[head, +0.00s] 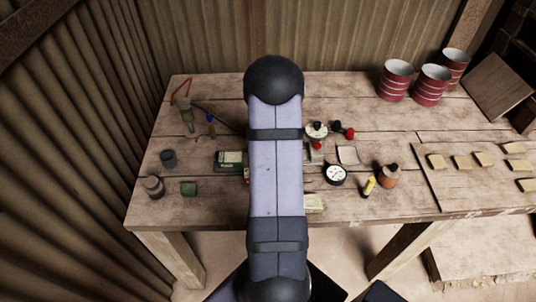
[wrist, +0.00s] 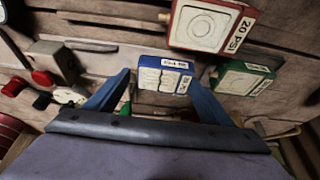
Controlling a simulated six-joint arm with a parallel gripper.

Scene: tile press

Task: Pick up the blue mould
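The blue mould (wrist: 165,77), a small blue block with a pale label face, shows in the middle of the wrist view. My gripper (wrist: 159,76) is open, with one blue finger to the left of the mould and the other at its right edge. I cannot tell whether the fingertips are level with the mould or still short of it. No grip on it shows. In the head view my own arm hides the gripper and the blue mould.
A red mould (wrist: 205,25) marked 20 PSI and a green mould (wrist: 243,79) lie close by. On the wooden table (head: 222,202) stand a dial gauge (head: 335,174), an orange pot (head: 388,177) and red cans (head: 397,82). Several tiles (head: 461,162) lie at right.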

